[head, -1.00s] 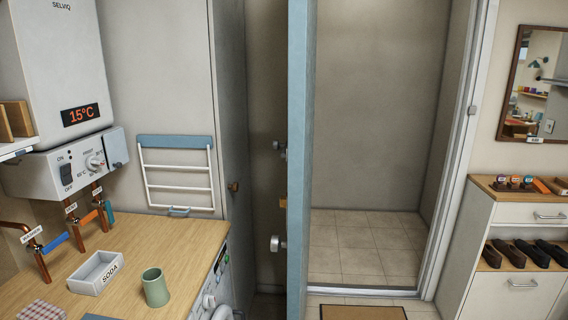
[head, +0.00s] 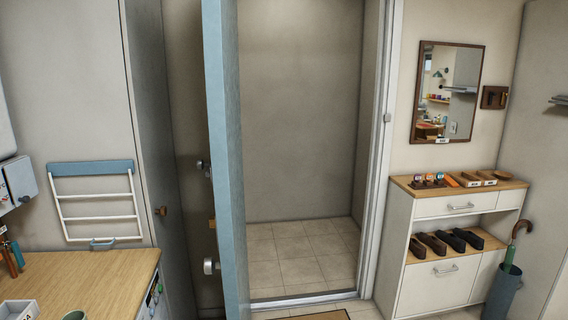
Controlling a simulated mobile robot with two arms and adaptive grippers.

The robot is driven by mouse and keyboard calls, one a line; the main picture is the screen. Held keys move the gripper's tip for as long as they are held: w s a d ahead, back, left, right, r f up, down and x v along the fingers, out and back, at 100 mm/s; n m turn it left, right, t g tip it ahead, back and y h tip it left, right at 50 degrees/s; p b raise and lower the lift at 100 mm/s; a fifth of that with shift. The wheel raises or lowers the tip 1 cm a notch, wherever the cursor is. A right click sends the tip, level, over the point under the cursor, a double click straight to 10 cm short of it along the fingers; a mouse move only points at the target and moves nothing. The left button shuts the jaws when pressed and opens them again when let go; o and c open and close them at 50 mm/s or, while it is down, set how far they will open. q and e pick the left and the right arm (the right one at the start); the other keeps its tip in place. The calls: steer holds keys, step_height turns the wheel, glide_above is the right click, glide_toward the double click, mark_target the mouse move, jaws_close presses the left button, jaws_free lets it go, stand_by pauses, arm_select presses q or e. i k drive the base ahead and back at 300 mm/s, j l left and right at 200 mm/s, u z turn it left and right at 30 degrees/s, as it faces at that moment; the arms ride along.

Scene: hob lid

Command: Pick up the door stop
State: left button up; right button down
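I cannot make out a door stop in the head view. The blue door (head: 228,150) stands open, seen nearly edge-on, with round knobs on its left side. Its lower end and the floor at its foot are cut off by the bottom of the picture. Neither of my grippers is in view.
The doorway (head: 300,160) is open onto a tiled floor, with a brown mat (head: 305,315) before it. A shoe cabinet (head: 425,283) and an umbrella stand (head: 503,292) are at the right. A wooden counter (head: 85,280) fills the lower left.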

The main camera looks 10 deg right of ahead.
mark_target(448, 180)
steer(key=z, duration=1.5)
